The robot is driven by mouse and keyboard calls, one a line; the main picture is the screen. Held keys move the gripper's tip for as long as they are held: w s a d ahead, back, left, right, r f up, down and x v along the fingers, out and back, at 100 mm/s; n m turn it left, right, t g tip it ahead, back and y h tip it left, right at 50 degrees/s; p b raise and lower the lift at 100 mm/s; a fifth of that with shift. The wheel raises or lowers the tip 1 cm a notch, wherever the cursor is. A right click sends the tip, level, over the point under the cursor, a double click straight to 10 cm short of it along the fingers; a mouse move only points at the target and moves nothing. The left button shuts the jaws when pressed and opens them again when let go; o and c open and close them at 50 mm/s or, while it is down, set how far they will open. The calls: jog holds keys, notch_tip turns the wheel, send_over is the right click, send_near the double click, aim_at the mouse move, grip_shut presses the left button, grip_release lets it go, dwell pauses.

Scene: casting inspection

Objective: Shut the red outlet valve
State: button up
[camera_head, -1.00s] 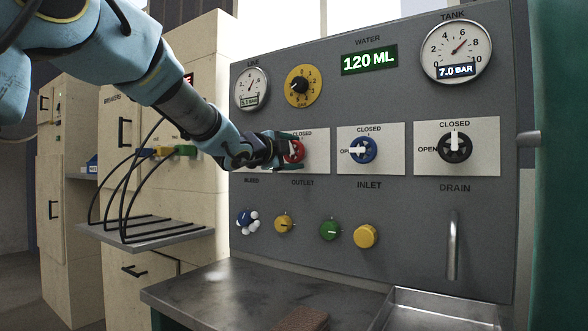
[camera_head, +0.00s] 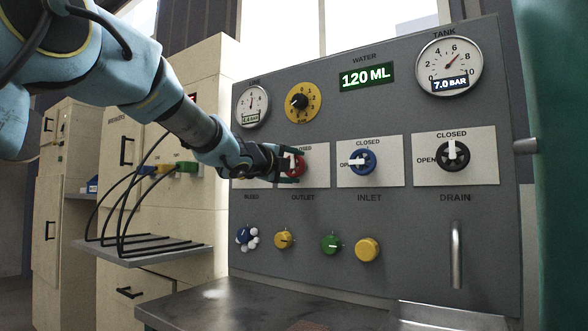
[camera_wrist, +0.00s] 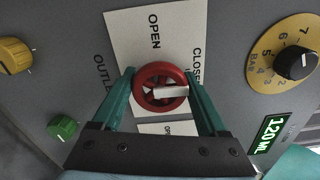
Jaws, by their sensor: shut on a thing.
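The red outlet valve (camera_wrist: 161,89) is a round wheel with a white pointer, on a white plate (camera_wrist: 125,50) marked OPEN and CLOSED. In the wrist view its pointer lies toward the right, the CLOSED side. My gripper (camera_wrist: 160,78) has one teal finger on each side of the wheel and is shut on it. In the head view my gripper (camera_head: 294,166) reaches the panel from the left and hides most of the red valve (camera_head: 299,164) and its plate.
The blue inlet valve (camera_head: 362,161) points left to OPEN; the black drain valve (camera_head: 453,153) points up to CLOSED. A yellow dial (camera_head: 302,102) and line gauge (camera_head: 252,106) sit above. Small knobs and a metal bench (camera_head: 225,301) are below. A cable shelf (camera_head: 150,250) stands at left.

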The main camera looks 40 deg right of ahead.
jog(key=o, duration=1.3)
jog(key=b+v, duration=0.1)
jog(key=v, duration=0.9)
jog(key=shift+a, duration=0.35)
